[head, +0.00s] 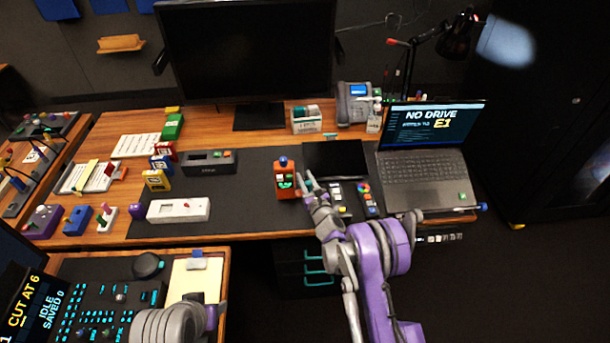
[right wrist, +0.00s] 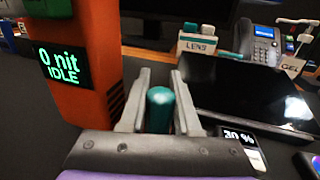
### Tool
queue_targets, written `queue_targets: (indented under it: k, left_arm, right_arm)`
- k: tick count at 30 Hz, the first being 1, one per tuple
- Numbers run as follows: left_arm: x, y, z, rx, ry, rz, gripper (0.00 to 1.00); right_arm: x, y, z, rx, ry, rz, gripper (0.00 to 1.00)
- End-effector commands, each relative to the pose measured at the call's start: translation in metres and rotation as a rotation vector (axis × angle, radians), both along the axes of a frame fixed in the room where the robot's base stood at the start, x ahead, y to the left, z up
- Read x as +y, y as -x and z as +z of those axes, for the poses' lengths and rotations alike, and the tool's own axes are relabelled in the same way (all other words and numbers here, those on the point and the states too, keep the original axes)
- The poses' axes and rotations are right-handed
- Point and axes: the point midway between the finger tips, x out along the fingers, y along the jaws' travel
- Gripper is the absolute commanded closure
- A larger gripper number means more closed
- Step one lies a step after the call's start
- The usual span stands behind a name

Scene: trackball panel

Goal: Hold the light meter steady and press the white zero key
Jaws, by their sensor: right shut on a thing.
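The light meter (head: 287,190) is an upright orange box with a blue ball on top, standing on the dark mat. In the right wrist view the meter (right wrist: 93,55) fills the upper left, its screen reading "0 nit IDLE". My right gripper (head: 306,186) is at the meter's right side. In the right wrist view its fingers (right wrist: 158,95) are shut on a teal round-ended peg (right wrist: 160,108). I cannot tell whether the peg is joined to the meter. I cannot make out the white zero key.
A dark tablet (head: 335,158) lies behind my right gripper, and a laptop (head: 425,175) stands to the right. A white box (head: 178,210) with a red button lies left of the meter. The mat between this box and the meter is clear.

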Motion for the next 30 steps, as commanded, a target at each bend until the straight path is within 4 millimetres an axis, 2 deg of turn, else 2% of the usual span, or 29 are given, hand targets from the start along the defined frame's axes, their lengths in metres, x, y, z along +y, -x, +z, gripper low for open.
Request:
queue_targets:
  k: [6, 30]
  left_arm:
    - [0.0, 0.002, -0.007, 0.005, 0.0, 0.0, 0.5]
    - [0.0, 0.003, -0.01, 0.006, 0.0, 0.0, 0.5]
  right_arm:
    - [0.0, 0.0, -0.015, 0.0, -0.001, 0.0, 1.0]
    - [0.0, 0.0, -0.019, 0.0, -0.001, 0.0, 1.0]
